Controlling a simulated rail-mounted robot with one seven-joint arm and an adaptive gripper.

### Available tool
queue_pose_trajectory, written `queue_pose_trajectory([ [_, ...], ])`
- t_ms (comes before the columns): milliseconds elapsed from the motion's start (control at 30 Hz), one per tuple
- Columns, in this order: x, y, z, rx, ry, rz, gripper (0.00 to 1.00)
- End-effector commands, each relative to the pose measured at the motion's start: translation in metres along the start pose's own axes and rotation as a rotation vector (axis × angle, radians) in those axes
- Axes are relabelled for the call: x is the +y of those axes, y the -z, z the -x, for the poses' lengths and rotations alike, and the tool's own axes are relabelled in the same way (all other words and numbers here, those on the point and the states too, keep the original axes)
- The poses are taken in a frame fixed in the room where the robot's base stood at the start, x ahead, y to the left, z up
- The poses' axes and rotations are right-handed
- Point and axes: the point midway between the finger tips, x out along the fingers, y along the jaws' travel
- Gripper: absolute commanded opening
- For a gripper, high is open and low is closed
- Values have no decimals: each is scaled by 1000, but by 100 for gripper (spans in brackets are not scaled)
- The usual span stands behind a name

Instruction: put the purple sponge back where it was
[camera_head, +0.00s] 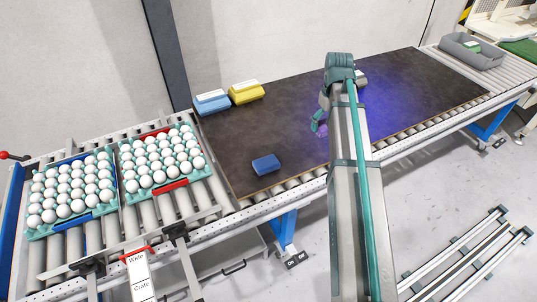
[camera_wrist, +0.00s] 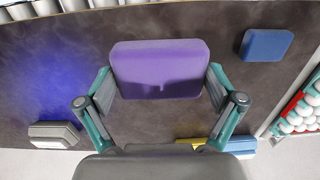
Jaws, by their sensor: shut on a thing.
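The purple sponge (camera_wrist: 160,62) is between the two fingers of my gripper (camera_wrist: 160,82) in the wrist view, with a finger against each short side. My gripper is shut on it. In the head view only a small part of the purple sponge (camera_head: 322,131) shows beside my gripper (camera_head: 318,122), over the dark mat (camera_head: 235,135); my arm hides the rest. I cannot tell how far it is above the mat. A purple-blue lit patch (camera_head: 400,100) marks the mat right of my arm.
A blue sponge (camera_head: 265,165) lies on the mat's front left. Blue (camera_head: 212,104) and yellow (camera_head: 247,94) white-topped blocks stand at the back. A grey, pale-topped block (camera_wrist: 54,135) is partly behind my arm. Egg trays (camera_head: 77,222) are left; a grey bin (camera_head: 473,56) is right.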

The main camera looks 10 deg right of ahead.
Motion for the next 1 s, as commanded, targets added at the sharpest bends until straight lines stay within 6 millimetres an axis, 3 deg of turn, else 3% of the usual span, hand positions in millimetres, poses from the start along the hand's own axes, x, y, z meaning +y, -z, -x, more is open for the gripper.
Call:
queue_pose_trajectory([
  [167, -9, 3, -3, -1, 1, 26, 49],
  [367, -38, 30, -18, -2, 1, 32, 49],
  [567, -71, 60, -38, -3, 1, 31, 49],
  [700, -85, 73, -64, -3, 1, 29, 49],
  [1000, -99, 86, -90, 0, 0, 27, 49],
])
